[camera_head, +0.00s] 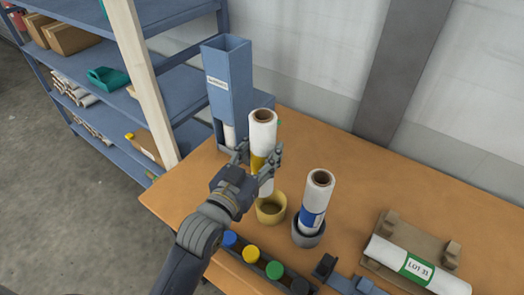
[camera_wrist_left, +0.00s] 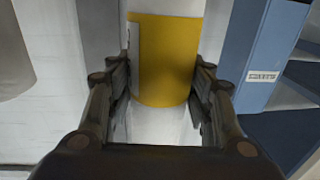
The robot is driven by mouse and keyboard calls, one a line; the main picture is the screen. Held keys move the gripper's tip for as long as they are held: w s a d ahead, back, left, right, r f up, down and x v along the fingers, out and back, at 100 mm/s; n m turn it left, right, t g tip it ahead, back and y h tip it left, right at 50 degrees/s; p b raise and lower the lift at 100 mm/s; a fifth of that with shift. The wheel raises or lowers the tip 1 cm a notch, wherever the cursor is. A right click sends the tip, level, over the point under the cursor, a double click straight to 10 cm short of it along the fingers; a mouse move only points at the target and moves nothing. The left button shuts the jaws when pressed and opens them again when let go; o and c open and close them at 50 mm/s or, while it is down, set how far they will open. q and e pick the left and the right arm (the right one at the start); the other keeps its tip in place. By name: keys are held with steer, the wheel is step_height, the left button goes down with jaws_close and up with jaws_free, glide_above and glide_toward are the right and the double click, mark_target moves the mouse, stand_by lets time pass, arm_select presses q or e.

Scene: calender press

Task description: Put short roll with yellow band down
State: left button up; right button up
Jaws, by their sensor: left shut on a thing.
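The short roll with yellow band (camera_head: 262,130) is white with a brown core and stands upright in my left gripper (camera_head: 262,165). The gripper is shut on it around the yellow band. In the left wrist view the yellow band (camera_wrist_left: 165,58) fills the space between the fingers of my left gripper (camera_wrist_left: 163,95). The roll's lower end is just above or at a yellow cup (camera_head: 271,209); I cannot tell whether it touches. My right gripper is not in view.
A roll with blue band (camera_head: 314,200) stands in a grey cup (camera_head: 307,236). A blue dispenser (camera_head: 230,85) stands behind. A LOT 35 roll (camera_head: 418,268) lies on a cradle at right. Coloured caps (camera_head: 251,254) line the front edge. A wooden post (camera_head: 143,80) rises at left.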

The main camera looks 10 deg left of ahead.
arm_select(q)
steer(key=shift+f, duration=1.1)
steer(key=o, duration=1.2)
steer(key=shift+o, duration=0.2)
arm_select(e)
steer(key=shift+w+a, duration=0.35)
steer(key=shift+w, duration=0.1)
